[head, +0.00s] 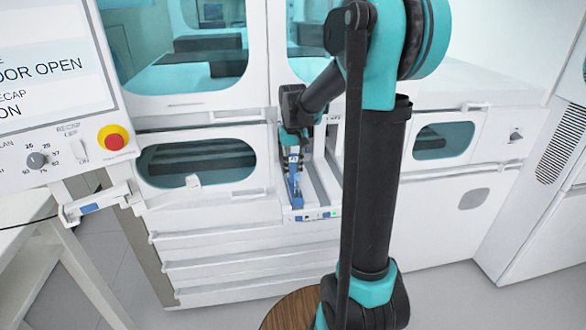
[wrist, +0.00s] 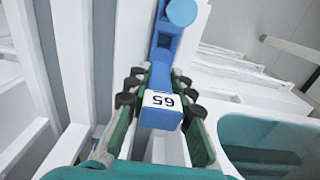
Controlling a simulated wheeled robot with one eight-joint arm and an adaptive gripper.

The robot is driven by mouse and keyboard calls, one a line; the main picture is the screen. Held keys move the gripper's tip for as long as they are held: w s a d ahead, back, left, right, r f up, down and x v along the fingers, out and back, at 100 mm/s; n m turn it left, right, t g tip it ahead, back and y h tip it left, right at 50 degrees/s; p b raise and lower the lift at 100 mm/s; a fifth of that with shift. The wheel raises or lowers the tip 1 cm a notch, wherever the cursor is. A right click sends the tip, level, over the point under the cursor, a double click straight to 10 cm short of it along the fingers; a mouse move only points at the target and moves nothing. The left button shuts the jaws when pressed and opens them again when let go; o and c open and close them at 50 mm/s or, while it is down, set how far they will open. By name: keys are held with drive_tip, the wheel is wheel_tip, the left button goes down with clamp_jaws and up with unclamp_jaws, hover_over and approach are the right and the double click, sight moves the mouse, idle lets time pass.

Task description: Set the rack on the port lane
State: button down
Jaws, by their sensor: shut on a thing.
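A blue rack (head: 296,187) with a white number label is held at the tube track in the middle of the head view. In the wrist view, the rack (wrist: 163,68) runs away from me, its labelled end nearest and the label upside down. A round blue cap-like part shows at its far end. My gripper (head: 292,158), also in the wrist view (wrist: 158,92), is shut on the rack with a finger on each side. The rack lies over the left part of the white track (head: 325,185). I cannot tell whether its underside touches the lane.
White lane walls (wrist: 72,60) run beside the rack. The track front (head: 312,215) carries small blue marks and a green light. Windowed white cabinet panels flank the track. A control panel with a red stop button (head: 113,138) stands at left. A round wooden top (head: 290,310) is below.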

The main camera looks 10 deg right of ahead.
drive_tip(key=shift+f, duration=0.15)
drive_tip(key=c, duration=1.2)
unclamp_jaws()
wheel_tip(320, 180, up, 12)
drive_tip(key=shift+s, duration=0.1)
idle(0.4)
